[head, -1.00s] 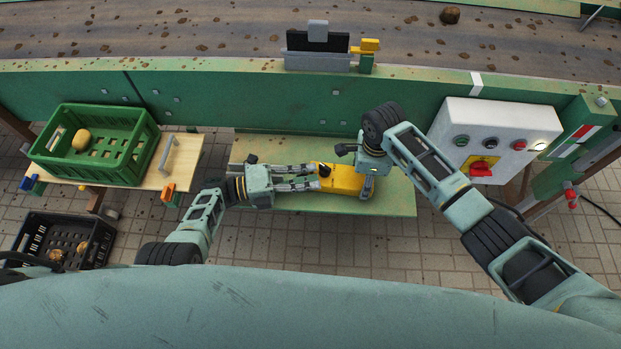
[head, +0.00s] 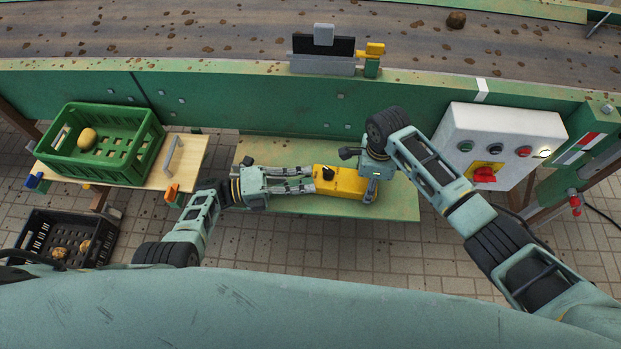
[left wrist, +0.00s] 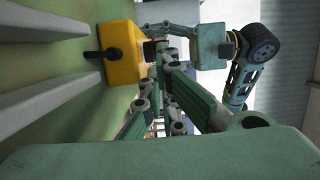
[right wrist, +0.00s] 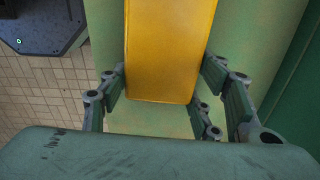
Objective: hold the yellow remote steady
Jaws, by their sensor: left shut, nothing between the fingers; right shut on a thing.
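The yellow remote (head: 342,181), a box with a black knob on top, lies above the green ledge (head: 290,207). My right gripper (head: 371,195) comes down over its right end. In the right wrist view the fingers (right wrist: 165,95) are shut on both sides of the remote (right wrist: 168,45). My left gripper (head: 312,180) is shut and empty, its fingertips at the remote's left end. Whether they touch it I cannot tell. In the left wrist view the remote (left wrist: 122,52) shows beside the fingers, its black knob sticking out to the left.
A green crate (head: 74,167) with a potato stands on a wooden table (head: 190,158) at left. A black crate (head: 38,222) with potatoes is below it. A white control box (head: 510,126) is at right. The soil-strewn conveyor (head: 200,30) runs along the back.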

